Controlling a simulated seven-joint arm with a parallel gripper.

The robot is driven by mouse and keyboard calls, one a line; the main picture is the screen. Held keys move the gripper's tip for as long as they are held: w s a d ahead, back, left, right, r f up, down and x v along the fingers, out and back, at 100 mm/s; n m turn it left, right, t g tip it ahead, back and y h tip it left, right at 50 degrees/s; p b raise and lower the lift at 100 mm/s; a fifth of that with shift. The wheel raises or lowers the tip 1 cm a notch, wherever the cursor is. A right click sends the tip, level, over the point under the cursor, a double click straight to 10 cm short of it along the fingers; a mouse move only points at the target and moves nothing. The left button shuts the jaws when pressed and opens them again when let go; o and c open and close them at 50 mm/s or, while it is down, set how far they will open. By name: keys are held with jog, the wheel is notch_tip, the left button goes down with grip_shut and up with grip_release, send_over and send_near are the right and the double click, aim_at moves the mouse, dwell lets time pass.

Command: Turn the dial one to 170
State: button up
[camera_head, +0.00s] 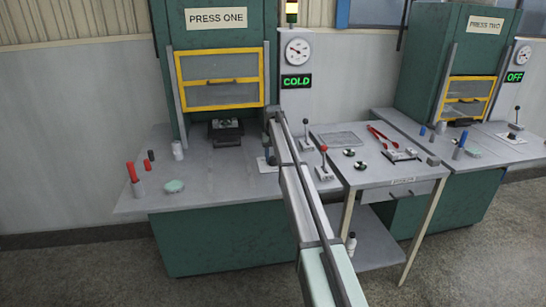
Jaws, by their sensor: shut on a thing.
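Dial one is on the bench of PRESS ONE, right of the press. Its light base plate (262,165) shows beside my arm, but the knob is mostly hidden and its setting cannot be read. My gripper (268,154) points down over it at the end of my arm and is shut on the dial; the fingertips are small and dark here. A round white gauge (298,51) and a green COLD display (297,81) are on the panel above.
A red-knobbed lever (323,163) stands close right of my arm. A side table (375,180) holds red tongs and small parts. Red pegs (133,175) and a pale green pad (174,186) are at left. PRESS TWO (440,60) shows OFF at right.

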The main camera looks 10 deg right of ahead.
aim_at(273, 158)
jog(key=n, duration=0.4)
jog(key=shift+n, duration=0.3)
jog(key=n, duration=0.3)
jog(key=shift+n, duration=0.3)
jog(key=n, duration=0.3)
jog(key=shift+n, duration=2.1)
jog(key=o, duration=1.1)
jog(key=shift+c, duration=0.2)
notch_tip(273, 158, up, 14)
